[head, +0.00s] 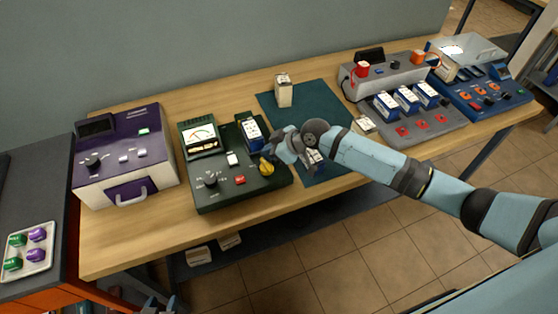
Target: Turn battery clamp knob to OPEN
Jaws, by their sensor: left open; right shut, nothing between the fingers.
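The dark green battery tester (215,195) sits on the wooden table, with an analog meter (201,138) on it. A blue and white battery (251,132) sits in its slot. The yellow clamp knob (266,168) is at the tester's right side, below the battery. My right gripper (271,155) is shut and empty, right at the knob; whether it touches the knob I cannot tell. The knob's markings are too small to read. My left gripper (160,305) shows only partly at the bottom edge, open and away from the tester.
A purple device (128,155) stands left of the tester. A dark green mat (315,105) with a white box (284,90) lies to the right. A grey charger (420,125) and a blue unit (480,90) stand further right. A tray (30,250) holds green and purple items.

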